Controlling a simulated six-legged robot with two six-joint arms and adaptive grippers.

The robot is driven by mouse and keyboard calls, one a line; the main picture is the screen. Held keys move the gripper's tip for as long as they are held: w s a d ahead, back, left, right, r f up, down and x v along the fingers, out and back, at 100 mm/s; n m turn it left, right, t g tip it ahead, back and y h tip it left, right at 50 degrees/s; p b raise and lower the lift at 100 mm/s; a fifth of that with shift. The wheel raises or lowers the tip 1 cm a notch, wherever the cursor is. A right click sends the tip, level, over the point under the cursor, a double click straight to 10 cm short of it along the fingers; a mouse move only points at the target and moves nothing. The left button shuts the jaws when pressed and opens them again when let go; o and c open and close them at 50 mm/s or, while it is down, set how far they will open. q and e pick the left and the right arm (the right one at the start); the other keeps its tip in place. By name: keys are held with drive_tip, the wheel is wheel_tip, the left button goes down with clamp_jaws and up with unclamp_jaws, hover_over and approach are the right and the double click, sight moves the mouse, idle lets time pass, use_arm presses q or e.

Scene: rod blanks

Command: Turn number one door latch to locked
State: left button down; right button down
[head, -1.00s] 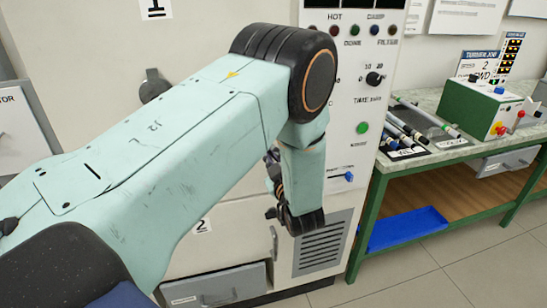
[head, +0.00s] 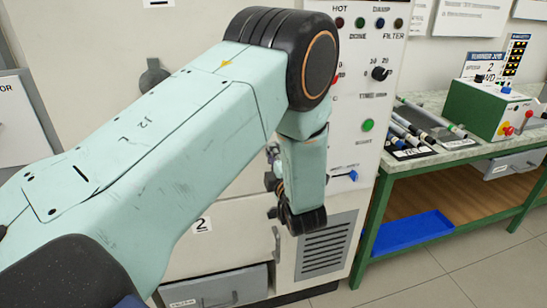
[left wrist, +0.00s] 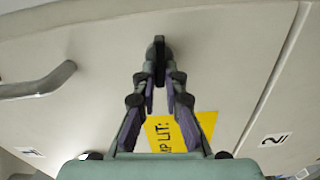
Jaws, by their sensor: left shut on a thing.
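My left gripper (left wrist: 160,82) shows in the left wrist view with its fingers closed around a dark latch (left wrist: 158,48) on a cream door (left wrist: 100,60). A yellow label with black letters (left wrist: 170,133) lies behind the fingers. In the head view, my left arm hides the latch and most of the door; only dark bits of the gripper (head: 272,178) show beside my forearm. The latch's exact angle is hard to tell. A number 1 sign (head: 158,2) is cut off at the top edge. My right gripper is not in view.
A dark round fitting (head: 152,78) sits on the cabinet. A metal handle (left wrist: 40,83) stands out beside the gripper. A number 2 plate (head: 201,225) marks the lower panel. A control panel (head: 350,105) and a green-framed bench (head: 400,168) stand right.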

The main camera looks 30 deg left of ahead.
use_arm(q)
drive_tip(key=shift+w+r+n, duration=0.1)
drive_tip(key=shift+n, duration=0.6)
drive_tip(key=c, duration=1.4)
unclamp_jaws()
drive_tip(key=shift+v, duration=3.75)
